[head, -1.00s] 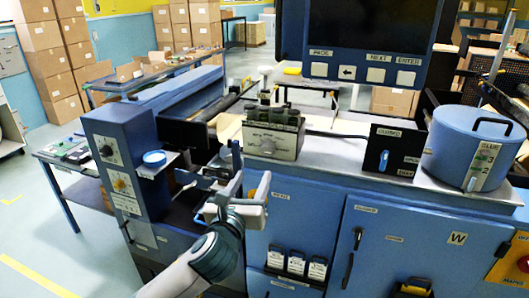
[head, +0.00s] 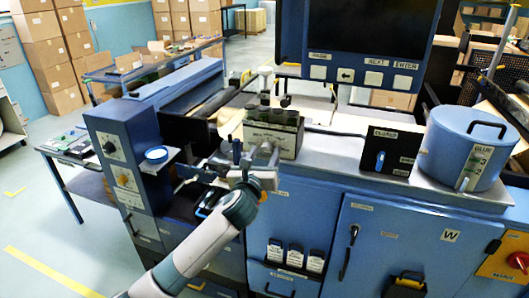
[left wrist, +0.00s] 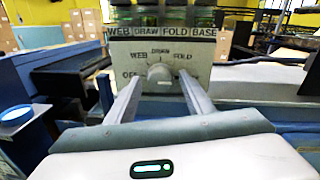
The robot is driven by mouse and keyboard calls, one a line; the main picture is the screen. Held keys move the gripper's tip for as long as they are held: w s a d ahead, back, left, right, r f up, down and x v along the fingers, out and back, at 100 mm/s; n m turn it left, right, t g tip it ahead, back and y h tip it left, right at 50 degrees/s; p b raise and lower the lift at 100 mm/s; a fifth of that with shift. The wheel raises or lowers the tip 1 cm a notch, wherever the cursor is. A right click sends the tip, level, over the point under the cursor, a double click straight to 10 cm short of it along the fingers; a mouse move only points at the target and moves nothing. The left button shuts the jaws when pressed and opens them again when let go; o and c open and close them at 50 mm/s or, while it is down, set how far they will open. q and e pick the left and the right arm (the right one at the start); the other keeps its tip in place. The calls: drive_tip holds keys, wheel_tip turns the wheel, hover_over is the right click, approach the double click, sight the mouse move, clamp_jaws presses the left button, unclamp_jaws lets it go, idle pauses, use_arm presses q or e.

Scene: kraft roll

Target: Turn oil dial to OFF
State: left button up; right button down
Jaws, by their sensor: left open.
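The oil dial (left wrist: 159,76) is a round grey knob on the pale front of a small box (head: 272,138) on the machine top. In the left wrist view its labels read OFF at left, then WEB, DRAW at the top and FOLD at right. Its pointer seems to be up near DRAW, but this is too small to be sure. My left gripper (head: 254,156) is open in front of the box. In the left wrist view its fingers (left wrist: 143,76) lie either side of the dial; I cannot tell whether they touch it. My right gripper is out of view.
A black switch box (head: 391,151) and a blue drum (head: 466,148) stand to the right. A screen (head: 358,38) hangs above. Dark bottles top the dial box.

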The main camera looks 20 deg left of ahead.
use_arm(q)
drive_tip(key=c, duration=1)
drive_tip(key=shift+c, duration=0.2)
